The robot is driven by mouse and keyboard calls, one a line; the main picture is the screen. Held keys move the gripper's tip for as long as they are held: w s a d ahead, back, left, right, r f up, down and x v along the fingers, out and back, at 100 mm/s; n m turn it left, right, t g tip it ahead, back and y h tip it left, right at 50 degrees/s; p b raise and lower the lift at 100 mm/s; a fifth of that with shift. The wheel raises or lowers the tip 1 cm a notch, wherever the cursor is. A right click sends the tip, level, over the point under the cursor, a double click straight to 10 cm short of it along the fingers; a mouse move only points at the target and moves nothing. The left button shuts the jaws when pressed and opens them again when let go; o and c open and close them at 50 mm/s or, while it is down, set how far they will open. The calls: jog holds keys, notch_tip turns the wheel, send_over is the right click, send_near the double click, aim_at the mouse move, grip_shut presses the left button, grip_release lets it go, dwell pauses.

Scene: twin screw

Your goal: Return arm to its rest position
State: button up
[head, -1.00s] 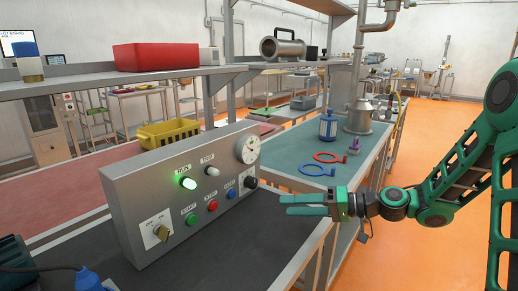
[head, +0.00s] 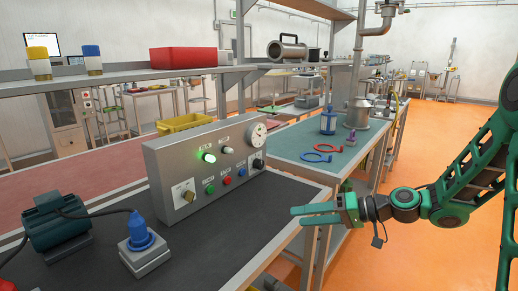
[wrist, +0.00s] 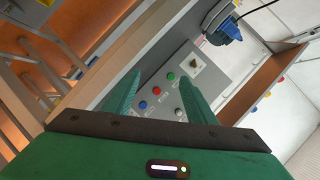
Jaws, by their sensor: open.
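My gripper (head: 318,213) is green, open and empty. In the head view it points left, in front of the bench's right end, apart from the control panel. In the wrist view its two fingers (wrist: 155,95) stand apart with the panel (wrist: 168,100) showing between and beyond them. The grey control panel (head: 160,165) stands on the dark bench top, with a green lamp (head: 209,157) lit. My green arm (head: 470,170) reaches in from the right edge of the head view.
A motor (head: 60,222) and a blue plug in a grey socket (head: 143,250) are on the bench at left. Blue and red rings (head: 317,157) lie on the teal table (head: 287,144) behind my gripper. Orange floor (head: 420,140) is open at right.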

jog(key=s+d+f+m+g+h, duration=0.1)
jog(key=s+d+f+h, duration=0.1)
jog(key=s+d+h, duration=0.5)
jog(key=s+d+f+m+g+h, duration=0.1)
jog(key=s+d+f+h, duration=0.1)
jog(key=s+d, duration=0.55)
jog(key=s+d+r+m+g+h, duration=0.1)
jog(key=s+d+r+m+h, duration=0.1)
jog(key=s+d, duration=0.4)
jog(key=s+d+r+m+g+h, duration=0.1)
jog(key=s+d+m, duration=0.4)
jog(key=s, duration=0.7)
jog(key=shift+d+r+g+h, duration=0.45)
jog(key=shift+d+r, duration=0.25)
jog(key=shift+d, duration=0.25)
jog(key=shift+s, duration=0.1)
jog(key=shift+w+f, duration=0.25)
jog(key=shift+w, duration=0.35)
